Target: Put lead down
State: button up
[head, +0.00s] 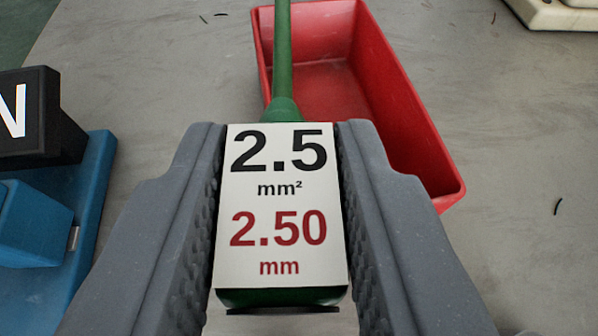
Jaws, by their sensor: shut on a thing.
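The lead has a green cable (283,50) and a green block-shaped end that carries a white label (282,205) reading "2.5 mm²" and "2.50 mm". My gripper (281,150) is shut on the lead's block, one grey jaw on each side. The cable runs away from the block toward the top of the picture. It passes in front of the left side of a red tray. The view does not show how high the lead is above the grey surface.
The open red tray (440,165) lies ahead and to the right; its visible inside looks empty. A blue fixture (85,200) with a black block (62,130) marked "N" stands at left. A cream object (560,14) is at top right. The grey surface (530,130) has small dark scraps and free room at right.

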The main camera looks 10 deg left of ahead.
jog(key=shift+w+d+f+n+g+y+p, duration=0.1)
jog(key=shift+w+d+f+n+y+p, duration=0.25)
jog(key=shift+w+f, duration=1.05)
jog(key=shift+w+d+f+n+g+y+p, duration=0.1)
jog(key=shift+w+d+f+n+y+p, duration=0.25)
jog(key=shift+w, duration=1.85)
jog(key=shift+w+d+f+n+g+y+p, duration=0.15)
jog(key=shift+w+f+n+y+p, duration=0.25)
jog(key=shift+w+f, duration=1.05)
jog(key=shift+w, duration=0.3)
jog(key=o, duration=1.1)
jog(key=shift+c, duration=0.2)
